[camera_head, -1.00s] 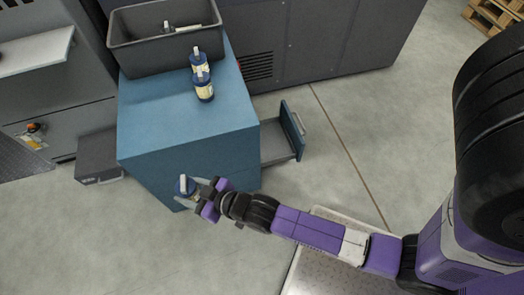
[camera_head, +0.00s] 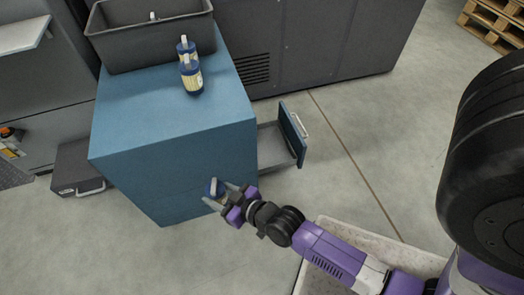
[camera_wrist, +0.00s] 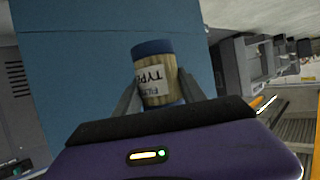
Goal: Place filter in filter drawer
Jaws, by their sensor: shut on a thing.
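My gripper (camera_head: 222,197) is shut on a filter (camera_head: 213,187), a small cylinder with blue ends and a light top piece. In the wrist view the filter (camera_wrist: 157,75) sits between both fingers, with a tan body and a white label reading partly "TYPE". It is held in front of the blue cabinet (camera_head: 165,125), apart from the floor. An open drawer (camera_head: 291,136) with a blue front and grey inside sticks out at the cabinet's right side. Which one is the filter drawer I cannot tell.
Two more filters (camera_head: 192,78) stand on the cabinet top, in front of a dark grey bin (camera_head: 150,38). A dark machine (camera_head: 310,40) stands behind. Clear floor (camera_head: 350,130) lies right of the open drawer. A pallet (camera_head: 495,25) is at the far right.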

